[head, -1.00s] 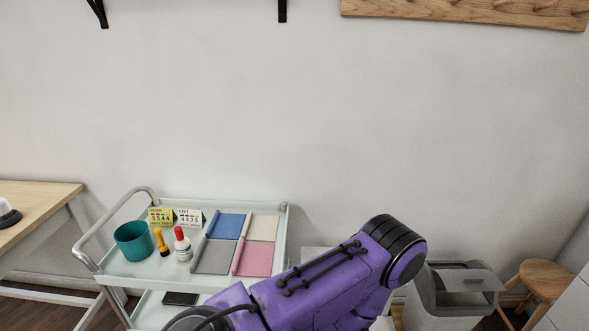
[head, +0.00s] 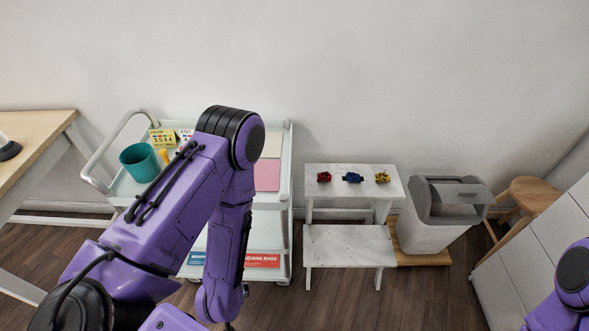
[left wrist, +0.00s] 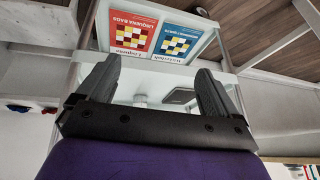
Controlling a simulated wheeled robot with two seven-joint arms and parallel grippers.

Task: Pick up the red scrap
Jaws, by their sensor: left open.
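The red scrap (head: 324,177) is a small crumpled piece on the upper top of a white step stand (head: 350,252), in the head view. It lies at the left of a row, beside a blue scrap (head: 352,177) and a yellow scrap (head: 382,177). My left gripper (left wrist: 159,64) is open and empty in the left wrist view, in front of the trolley. It is apart from the red scrap, to the scrap's left and lower in the head view. My right arm shows at the lower right edge, but its gripper is out of view.
A white trolley (head: 286,205) stands left of the stand, holding a teal cup (head: 139,162) and fabric pieces, partly hidden by my left arm. A grey bin (head: 435,225) stands right of the stand, near a wooden stool (head: 538,192). Floor in front of the stand is clear.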

